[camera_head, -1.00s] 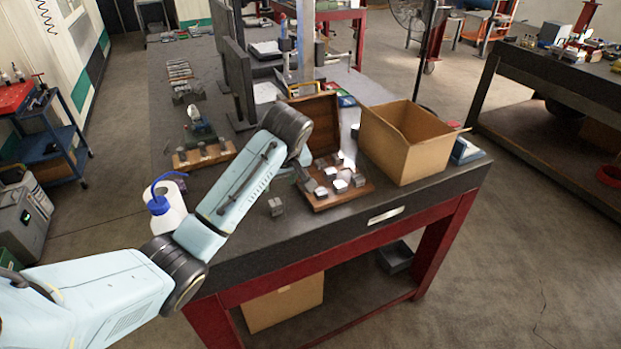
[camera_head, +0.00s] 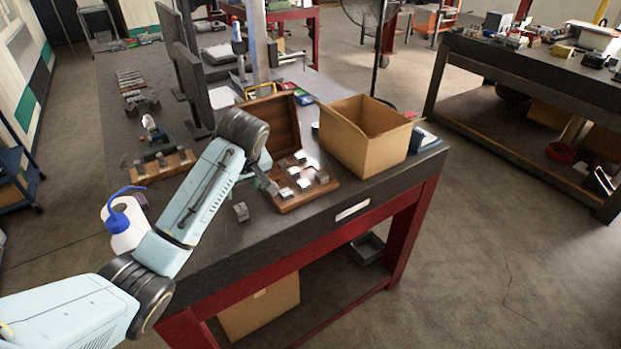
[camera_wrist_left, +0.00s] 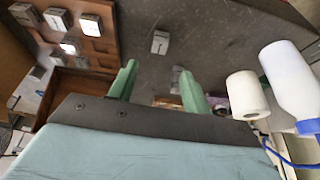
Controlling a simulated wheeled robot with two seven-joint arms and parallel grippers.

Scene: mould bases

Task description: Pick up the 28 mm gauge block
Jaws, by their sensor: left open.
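A small grey block (camera_head: 241,211) stands alone on the dark table left of the open wooden case. It also shows in the left wrist view (camera_wrist_left: 160,42), beyond the fingertips and apart from them. More grey blocks (camera_head: 304,184) sit in the wooden case (camera_head: 290,204). I cannot read any size marks, so which block is 28 mm is unclear. My left gripper (camera_wrist_left: 158,84) is open, with two green fingers apart. Another small grey block (camera_wrist_left: 177,80) shows between them, and I cannot tell its distance. In the head view the left gripper is mostly hidden behind my forearm.
A cardboard box (camera_head: 366,138) stands right of the case. A white bottle with a blue top (camera_head: 125,228) stands at the left, and a white roll (camera_wrist_left: 246,95) is near it. A wooden rack (camera_head: 163,166) lies further back. Dark upright plates stand behind.

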